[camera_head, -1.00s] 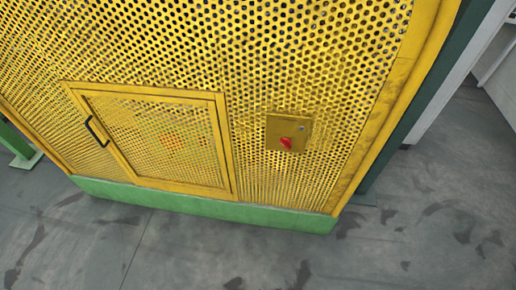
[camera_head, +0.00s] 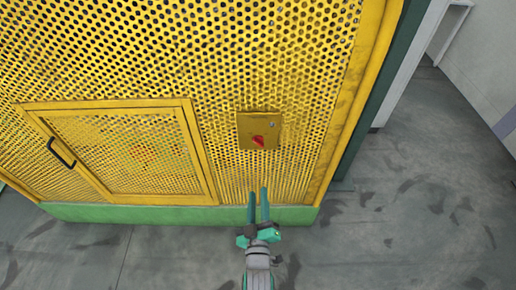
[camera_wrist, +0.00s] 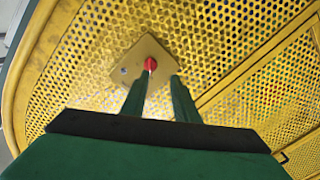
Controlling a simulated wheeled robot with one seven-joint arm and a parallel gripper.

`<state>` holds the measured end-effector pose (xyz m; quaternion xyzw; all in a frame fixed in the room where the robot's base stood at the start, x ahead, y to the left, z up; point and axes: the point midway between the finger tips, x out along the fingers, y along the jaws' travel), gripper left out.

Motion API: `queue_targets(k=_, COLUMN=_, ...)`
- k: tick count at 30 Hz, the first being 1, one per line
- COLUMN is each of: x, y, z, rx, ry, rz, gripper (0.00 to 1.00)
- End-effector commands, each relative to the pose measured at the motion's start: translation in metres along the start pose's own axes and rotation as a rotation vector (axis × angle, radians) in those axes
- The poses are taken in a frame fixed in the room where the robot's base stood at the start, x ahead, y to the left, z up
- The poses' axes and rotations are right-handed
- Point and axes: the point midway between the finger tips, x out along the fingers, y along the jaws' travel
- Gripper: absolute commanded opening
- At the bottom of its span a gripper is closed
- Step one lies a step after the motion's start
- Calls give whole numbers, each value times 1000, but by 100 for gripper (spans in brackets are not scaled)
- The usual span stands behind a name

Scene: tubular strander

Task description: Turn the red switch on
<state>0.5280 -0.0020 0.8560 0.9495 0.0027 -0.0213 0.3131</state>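The red switch (camera_head: 259,141) is a small red knob on a yellow square box (camera_head: 245,132) fixed to the perforated yellow panel. It also shows in the wrist view (camera_wrist: 150,65), just beyond and between my fingertips. My gripper (camera_head: 258,190) is in the lower middle of the head view, below the switch in the picture and apart from the box. Its two green fingers are spread with a gap between them in the wrist view (camera_wrist: 156,82), and nothing is held. The switch is not covered by the fingers.
A yellow framed mesh door (camera_head: 120,150) with a black handle (camera_head: 61,152) is left of the box. A green base strip (camera_head: 150,214) runs along the panel's bottom. Grey floor (camera_head: 410,225) is clear at the right. A dark green post (camera_head: 372,110) stands beside the panel's right edge.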

Motion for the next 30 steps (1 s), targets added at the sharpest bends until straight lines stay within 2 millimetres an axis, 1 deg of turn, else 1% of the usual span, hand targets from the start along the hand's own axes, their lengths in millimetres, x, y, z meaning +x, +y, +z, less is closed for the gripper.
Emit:
queue_targets(k=1, x=19, y=5, z=-8, rx=-30, ry=14, rz=8, gripper=27)
queue_targets(k=3, x=37, y=11, z=-15, rx=-69, ry=23, rz=13, gripper=27)
queue_targets(k=6, x=56, y=17, z=-22, rx=-112, ry=31, rz=18, gripper=27)
queue_targets(k=10, x=70, y=21, z=-28, rx=-142, ry=37, rz=21, gripper=27)
queue_targets(k=17, x=88, y=23, z=-30, rx=-149, ry=38, rz=23, gripper=27)
queue_targets(k=30, x=157, y=24, z=-33, rx=-149, ry=38, rz=23, gripper=27)
